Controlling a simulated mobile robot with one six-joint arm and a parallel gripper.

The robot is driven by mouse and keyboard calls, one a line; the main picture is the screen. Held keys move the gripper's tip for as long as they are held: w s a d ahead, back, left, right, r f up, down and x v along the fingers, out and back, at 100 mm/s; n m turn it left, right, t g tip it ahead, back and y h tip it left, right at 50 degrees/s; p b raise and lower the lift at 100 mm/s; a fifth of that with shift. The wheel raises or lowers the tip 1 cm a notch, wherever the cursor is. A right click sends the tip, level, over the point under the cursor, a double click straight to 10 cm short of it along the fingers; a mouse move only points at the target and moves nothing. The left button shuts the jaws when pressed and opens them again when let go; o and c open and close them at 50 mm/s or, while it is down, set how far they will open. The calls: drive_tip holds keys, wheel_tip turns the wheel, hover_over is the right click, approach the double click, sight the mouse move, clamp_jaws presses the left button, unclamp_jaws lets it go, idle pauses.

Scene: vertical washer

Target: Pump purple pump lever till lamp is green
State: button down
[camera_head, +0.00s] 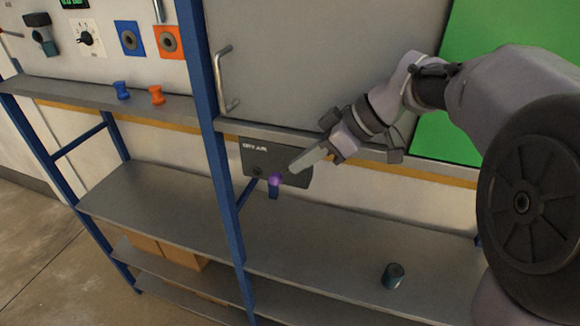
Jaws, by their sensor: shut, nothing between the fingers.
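A dark grey box with white lettering (250,158) is mounted under the upper ledge. A small blue lever with a purple knob (276,180) sticks out from its lower front and hangs downward. My gripper (294,168) is shut, with its fingertips just to the upper right of the purple knob. I cannot tell whether the fingertips touch the knob. A small dark round spot (257,171) is on the box face left of the lever. I see no green lamp lit on the box; part of the box is hidden behind my gripper.
A grey cabinet door (300,55) with a metal handle (223,80) is above. Blue (121,90) and orange (156,95) knobs stand on the left ledge. A dark teal can (393,276) stands on the mostly clear lower shelf (320,265). A blue post (217,135) rises left of the box.

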sight(280, 177)
drive_tip(key=shift+p+x, duration=0.35)
drive_tip(key=shift+x, duration=1.5)
